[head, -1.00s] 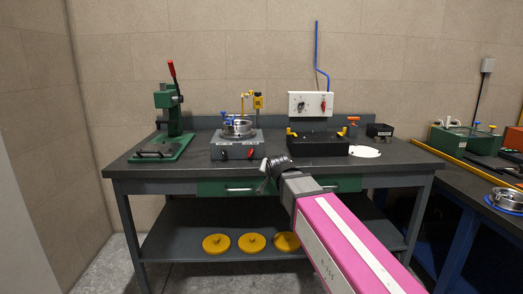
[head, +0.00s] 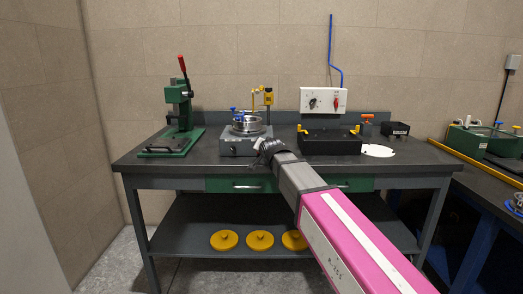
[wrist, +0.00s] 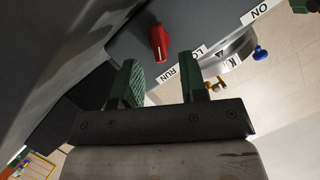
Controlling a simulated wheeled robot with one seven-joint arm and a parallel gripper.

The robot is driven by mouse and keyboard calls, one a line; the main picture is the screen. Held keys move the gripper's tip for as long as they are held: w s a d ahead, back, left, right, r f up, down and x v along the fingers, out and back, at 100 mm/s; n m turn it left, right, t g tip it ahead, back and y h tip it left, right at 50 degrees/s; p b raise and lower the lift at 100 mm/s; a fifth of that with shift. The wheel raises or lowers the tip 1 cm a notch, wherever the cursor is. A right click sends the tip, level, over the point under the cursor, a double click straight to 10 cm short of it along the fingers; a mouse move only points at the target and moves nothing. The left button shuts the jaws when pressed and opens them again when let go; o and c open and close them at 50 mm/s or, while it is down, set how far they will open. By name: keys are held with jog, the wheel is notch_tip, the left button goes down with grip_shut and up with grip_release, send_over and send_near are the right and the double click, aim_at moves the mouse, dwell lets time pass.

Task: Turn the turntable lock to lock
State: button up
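The turntable unit (head: 236,149) is a grey box on the bench with a round metal part on top. A dark knob (head: 233,150) shows on its front. In the wrist view a red lever (wrist: 159,42) sits on a grey face beside a white RUN label (wrist: 187,66) and a partly covered label starting "LO" (wrist: 204,53). My gripper (wrist: 160,70) is open, with two green-padded fingers apart and nothing between them. The red lever lies just beyond the fingertips, apart from them. In the head view my gripper (head: 265,149) is at the unit's front right and hides part of it.
A green press (head: 179,112) with a red handle stands at left. A black box (head: 330,142) with yellow knobs is to the right, below a white wall panel (head: 323,100). Yellow discs (head: 260,240) lie on the lower shelf.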

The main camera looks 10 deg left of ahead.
jog(key=shift+x, duration=1.3)
grip_shut()
jog(key=shift+a+n, duration=0.1)
jog(key=shift+n, duration=0.2)
jog(key=n+h, duration=0.2)
jog(key=n, duration=0.1)
jog(key=shift+s+a+r+h, duration=0.1)
jog(key=shift+a+h, duration=0.2)
jog(key=n+h, duration=0.2)
jog(key=n, duration=0.1)
jog(key=n+t+h, duration=0.1)
jog(key=shift+s+a, duration=0.1)
jog(key=shift+a, duration=0.25)
jog(key=shift+n, duration=0.4)
grip_release()
